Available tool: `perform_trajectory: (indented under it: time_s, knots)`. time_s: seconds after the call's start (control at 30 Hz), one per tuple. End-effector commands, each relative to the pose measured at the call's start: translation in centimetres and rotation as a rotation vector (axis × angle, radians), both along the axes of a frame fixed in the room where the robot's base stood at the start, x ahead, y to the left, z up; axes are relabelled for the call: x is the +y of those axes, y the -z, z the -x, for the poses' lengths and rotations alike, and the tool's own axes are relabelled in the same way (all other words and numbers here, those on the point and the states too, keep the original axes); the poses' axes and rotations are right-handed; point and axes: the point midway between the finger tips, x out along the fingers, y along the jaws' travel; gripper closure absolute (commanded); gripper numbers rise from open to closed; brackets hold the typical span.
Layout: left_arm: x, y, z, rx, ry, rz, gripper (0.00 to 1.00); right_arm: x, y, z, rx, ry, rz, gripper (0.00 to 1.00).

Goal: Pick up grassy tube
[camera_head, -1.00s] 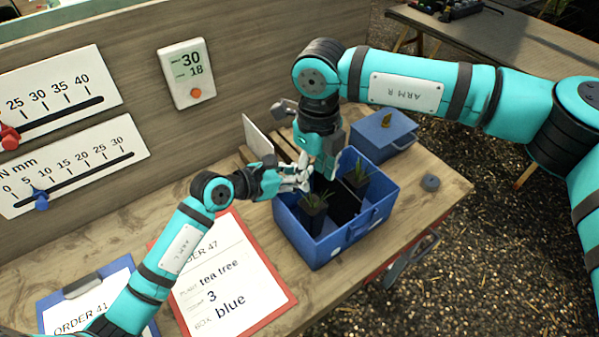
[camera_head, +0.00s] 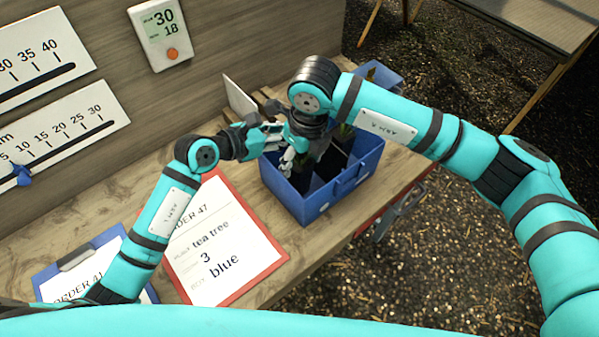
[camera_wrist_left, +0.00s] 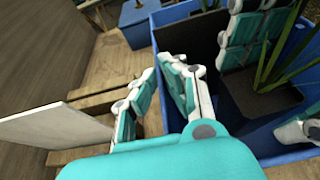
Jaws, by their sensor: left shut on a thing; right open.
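The blue crate (camera_head: 318,204) stands on the bench with dark square tubes inside. One tube (camera_wrist_left: 265,103) with long grassy leaves shows in the left wrist view, at the right. My right gripper (camera_head: 293,160) is open and reaches down into the crate, with fingers on either side of these leaves. Its arm hides most of that plant in the head view. A second leafy plant (camera_head: 346,132) shows behind it. My left gripper (camera_wrist_left: 160,92) is shut at the crate's left wall, its fingers straddling the rim; the exact contact is hard to see.
A pale upright panel (camera_head: 239,98) and wooden slats (camera_wrist_left: 100,98) stand left of the crate. An order clipboard (camera_head: 283,258) lies in front, another (camera_head: 45,289) at left. A smaller blue box (camera_head: 383,75) sits behind. The bench edge lies close on the right.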

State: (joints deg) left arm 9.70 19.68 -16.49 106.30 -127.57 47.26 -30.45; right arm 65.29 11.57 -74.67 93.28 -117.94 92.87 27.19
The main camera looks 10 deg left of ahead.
Motion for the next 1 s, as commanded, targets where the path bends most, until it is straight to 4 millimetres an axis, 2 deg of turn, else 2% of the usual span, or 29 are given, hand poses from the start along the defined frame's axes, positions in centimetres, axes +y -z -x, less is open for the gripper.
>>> perform_trajectory:
  time_s: [0.17, 0.4, 0.5, 0.77, 1.0]
  knots:
    - [0.0, 0.0, 0.0, 0.000, 0.000, 0.000, 1.00, 0.1, 1.3, -0.2, 0.001, -0.001, 0.001, 0.42]
    - [0.0, 0.0, 0.0, 0.000, 0.000, 0.000, 1.00, 0.4, 4.7, -0.8, 0.002, 0.001, 0.001, 0.42]
    - [0.0, 0.0, 0.0, 0.000, 0.000, 0.000, 1.00, 0.6, 5.6, -0.9, 0.001, 0.000, 0.000, 0.42]
    - [0.0, 0.0, 0.0, 0.000, 0.000, 0.000, 1.00, 0.6, 5.8, -1.0, 0.001, -0.001, 0.001, 0.42]
    - [0.0, 0.0, 0.0, 0.000, 0.000, 0.000, 1.00, 0.5, 5.8, -1.0, -0.001, -0.001, 0.001, 0.72]
